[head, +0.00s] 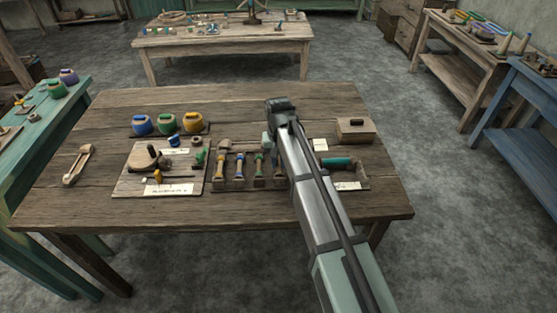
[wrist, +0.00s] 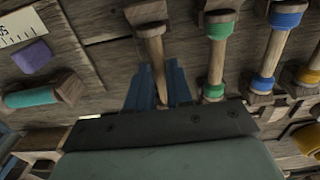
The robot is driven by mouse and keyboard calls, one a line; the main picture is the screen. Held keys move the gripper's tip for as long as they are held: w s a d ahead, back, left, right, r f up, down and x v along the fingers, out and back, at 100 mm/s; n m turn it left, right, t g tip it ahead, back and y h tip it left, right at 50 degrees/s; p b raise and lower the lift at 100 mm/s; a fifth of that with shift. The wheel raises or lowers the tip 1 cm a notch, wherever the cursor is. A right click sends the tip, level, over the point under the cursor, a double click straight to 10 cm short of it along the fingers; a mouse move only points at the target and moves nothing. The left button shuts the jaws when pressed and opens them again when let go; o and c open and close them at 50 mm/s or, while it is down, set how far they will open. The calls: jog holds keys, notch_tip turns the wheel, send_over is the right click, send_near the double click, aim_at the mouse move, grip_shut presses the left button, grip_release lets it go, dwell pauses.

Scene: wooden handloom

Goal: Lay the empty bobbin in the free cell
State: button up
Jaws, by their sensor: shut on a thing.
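My gripper (wrist: 157,75) shows in the wrist view with its two blue fingers shut on a bare wooden bobbin (wrist: 152,45), the empty one, with no thread on it. One end of the bobbin lies between the fingers and its head points away from them. In the head view my gripper (head: 268,139) is over the bobbin rack (head: 249,184), at its far right part. Bobbins with green (wrist: 220,30) and blue (wrist: 285,18) thread lie beside it in the wrist view. I cannot tell whether the held bobbin touches the rack. My arm hides the rack's right end.
A teal bobbin (head: 337,162) lies in a holder right of my arm, with a wooden box (head: 355,131) behind. Blue (head: 142,124), green (head: 167,123) and yellow (head: 193,122) pots stand at the back left. A tool board (head: 130,186) lies left of the rack. The table's front is clear.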

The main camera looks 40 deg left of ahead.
jog(key=shift+f, duration=0.15)
jog(key=o, duration=1.3)
jog(key=shift+r, duration=3.55)
